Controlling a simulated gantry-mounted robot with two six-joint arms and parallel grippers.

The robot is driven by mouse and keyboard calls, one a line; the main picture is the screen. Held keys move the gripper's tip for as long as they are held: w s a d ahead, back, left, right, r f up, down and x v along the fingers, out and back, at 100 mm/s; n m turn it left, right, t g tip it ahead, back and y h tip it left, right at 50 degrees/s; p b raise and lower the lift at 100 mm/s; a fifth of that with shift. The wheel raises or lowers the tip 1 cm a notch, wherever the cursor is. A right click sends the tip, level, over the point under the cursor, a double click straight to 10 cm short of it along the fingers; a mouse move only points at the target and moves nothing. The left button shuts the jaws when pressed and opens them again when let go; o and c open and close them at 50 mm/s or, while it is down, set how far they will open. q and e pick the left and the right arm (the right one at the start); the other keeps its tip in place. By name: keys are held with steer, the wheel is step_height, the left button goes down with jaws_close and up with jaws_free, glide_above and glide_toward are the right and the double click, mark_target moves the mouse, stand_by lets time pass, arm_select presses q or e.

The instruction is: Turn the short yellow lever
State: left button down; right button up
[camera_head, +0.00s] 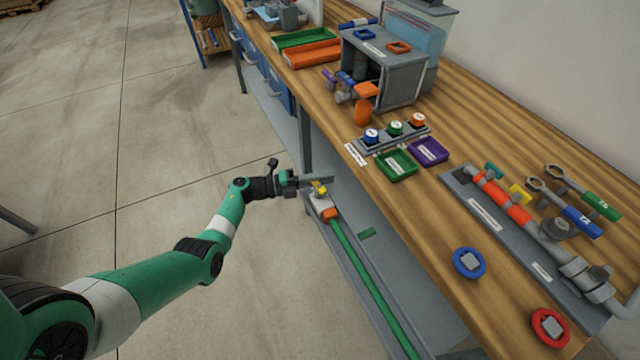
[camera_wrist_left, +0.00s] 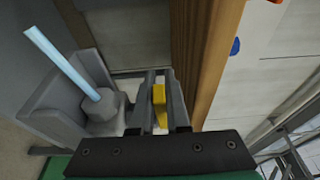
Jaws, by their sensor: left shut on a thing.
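The short yellow lever (camera_head: 319,188) sits on a grey valve body (camera_head: 322,203) beside the bench's front edge, above the lower shelf. My left gripper (camera_head: 327,181) reaches in from the left and is shut on the lever. In the left wrist view the yellow lever (camera_wrist_left: 159,106) shows between the two grey fingers (camera_wrist_left: 160,78). The fingers hide part of the lever in the head view. My right gripper is not in view.
A green pipe (camera_head: 370,280) with an orange collar (camera_head: 329,214) runs from the valve along the lower shelf. The wooden bench top (camera_head: 400,225) lies just right of my gripper. A pipe rig with orange section (camera_head: 503,197) lies on it.

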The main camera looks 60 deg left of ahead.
arm_select(q)
steer(key=shift+w+d+f+m+g+h+b, duration=0.1)
steer(key=shift+f+m+g+h+b, duration=0.2)
steer(key=shift+m+h+b, duration=0.35)
steer(key=shift+d+r+h+b, duration=0.1)
steer(key=shift+r+h+b, duration=0.05)
steer(key=shift+h+b, duration=0.35)
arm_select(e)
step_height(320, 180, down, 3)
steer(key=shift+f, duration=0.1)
arm_select(q)
steer(key=c, duration=0.9)
jaws_free()
steer(key=shift+w+d+r, duration=0.1)
steer(key=shift+w, duration=0.1)
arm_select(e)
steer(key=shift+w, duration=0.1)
arm_select(q)
steer(key=shift+s, duration=0.1)
steer(key=p+v, duration=0.2)
steer(key=v, duration=0.9)
steer(key=shift+s+a, duration=0.25)
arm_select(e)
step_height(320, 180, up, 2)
